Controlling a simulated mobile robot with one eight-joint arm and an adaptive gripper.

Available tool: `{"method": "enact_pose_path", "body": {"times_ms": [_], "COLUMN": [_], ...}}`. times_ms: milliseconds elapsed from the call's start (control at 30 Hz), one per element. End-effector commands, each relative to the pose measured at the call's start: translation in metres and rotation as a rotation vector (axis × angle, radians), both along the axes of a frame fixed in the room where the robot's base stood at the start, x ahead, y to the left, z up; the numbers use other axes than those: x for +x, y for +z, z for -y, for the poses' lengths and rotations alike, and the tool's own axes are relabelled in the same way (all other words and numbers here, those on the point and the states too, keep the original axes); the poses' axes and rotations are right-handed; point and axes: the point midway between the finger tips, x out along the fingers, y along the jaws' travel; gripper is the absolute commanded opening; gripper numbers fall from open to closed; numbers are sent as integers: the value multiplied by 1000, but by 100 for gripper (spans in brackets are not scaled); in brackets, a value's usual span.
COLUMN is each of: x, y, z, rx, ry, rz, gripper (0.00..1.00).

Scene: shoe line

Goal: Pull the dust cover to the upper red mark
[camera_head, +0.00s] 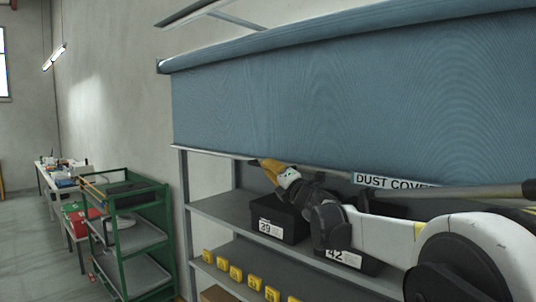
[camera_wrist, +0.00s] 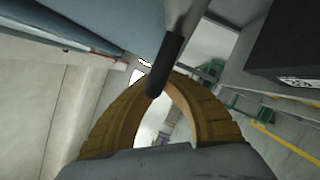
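The blue dust cover (camera_head: 330,95) hangs from its roller over the upper part of the shelf rack. Its bottom bar bears a white "DUST COVER" label (camera_head: 392,181), partly hidden by my arm. The cover's cloth also shows at upper left there. I cannot make out a red mark in either view.
Below the cover, dark boxes labelled 39 (camera_head: 280,222) and 42 (camera_head: 343,262) stand on a shelf. Several yellow tags (camera_head: 236,275) line the lower shelf edge.

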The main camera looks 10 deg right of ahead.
Motion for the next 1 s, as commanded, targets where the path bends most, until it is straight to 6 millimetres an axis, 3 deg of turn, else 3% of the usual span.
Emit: {"method": "enact_pose_path", "body": {"times_ms": [33,1000], "x": [0,1], "y": [-29,-378], "z": [1,1], "rx": [-1,0], "ry": [-2,-2], "rz": [0,-1], "gripper": [0,0]}}
